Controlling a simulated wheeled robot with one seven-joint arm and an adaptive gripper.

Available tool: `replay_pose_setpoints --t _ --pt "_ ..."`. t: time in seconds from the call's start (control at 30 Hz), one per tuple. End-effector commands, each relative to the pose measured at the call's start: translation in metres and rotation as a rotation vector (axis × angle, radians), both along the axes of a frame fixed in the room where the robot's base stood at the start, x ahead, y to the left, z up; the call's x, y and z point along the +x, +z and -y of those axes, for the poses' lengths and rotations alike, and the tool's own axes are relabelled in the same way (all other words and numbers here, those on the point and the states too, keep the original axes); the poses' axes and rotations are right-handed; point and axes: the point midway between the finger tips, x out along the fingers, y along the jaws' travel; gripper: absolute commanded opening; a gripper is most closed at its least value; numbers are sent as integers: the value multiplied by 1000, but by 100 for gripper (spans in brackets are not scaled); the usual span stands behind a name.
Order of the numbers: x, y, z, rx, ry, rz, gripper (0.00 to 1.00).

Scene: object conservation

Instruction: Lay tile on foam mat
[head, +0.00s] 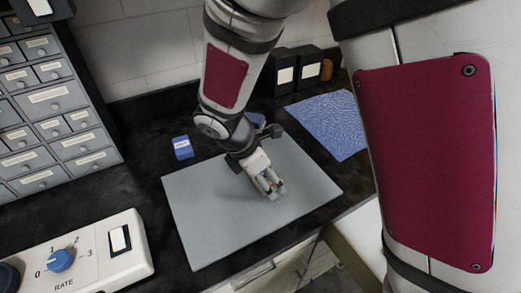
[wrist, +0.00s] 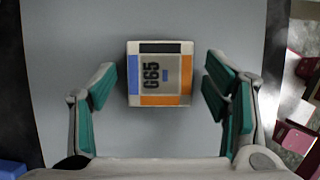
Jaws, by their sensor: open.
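The tile (wrist: 160,73) is a small cream square with blue, black and orange bands along its edges and "G65" printed on it. In the wrist view it sits between my open fingers, with a gap on both sides, against a flat grey sheet. In the head view my gripper (head: 272,188) points down over the right part of that grey sheet (head: 215,215), which looks like the foam mat. The tile is mostly hidden there by the fingers. I cannot tell whether it rests flat on the sheet.
A blue textured sheet (head: 330,122) lies at the back right. A small blue box (head: 182,147) stands behind the grey sheet. A drawer cabinet (head: 50,110) is at the left, and a control box with a dial (head: 95,255) at the front left. Most of the grey sheet is clear.

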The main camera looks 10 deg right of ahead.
Motion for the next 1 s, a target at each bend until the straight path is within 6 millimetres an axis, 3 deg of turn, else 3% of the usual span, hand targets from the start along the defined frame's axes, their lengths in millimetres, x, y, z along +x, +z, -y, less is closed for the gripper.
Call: replay_pose_setpoints --t 0.17,0.5,0.77,0.87,1.0 --pt "-1 15 -5 2 1 3 70" --pt "-11 78 -29 4 0 4 70" --pt "-16 108 -41 2 0 2 70" --pt "-18 115 -40 7 -14 6 70" --pt "-24 134 -17 61 -157 48 70"
